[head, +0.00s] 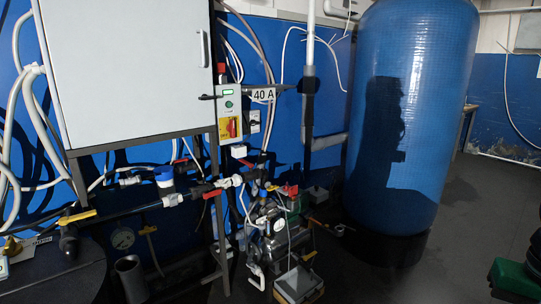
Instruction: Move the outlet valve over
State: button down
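Several lever valves sit on the pipework, and I cannot tell which one is the outlet valve. A yellow-handled valve (77,217) is at the left, above a dark round drum top. A red-handled valve (213,193) is on the horizontal pipe near the middle. Another red-handled valve (290,190) sits above the pump, to its right. A smaller yellow handle (147,231) is lower, beside a round gauge (122,238). My gripper is not in view.
A grey cabinet (125,70) on a metal frame stands at upper left. A control box (229,113) with a red switch hangs beside it. A pump (272,230) stands on the floor. A large blue tank (410,110) is right of centre.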

aim_at(250, 165)
jog(key=u, duration=0.05)
jog(key=i, duration=1.15)
jog(key=u, duration=0.8)
jog(key=i, duration=0.55)
jog(key=u, duration=0.35)
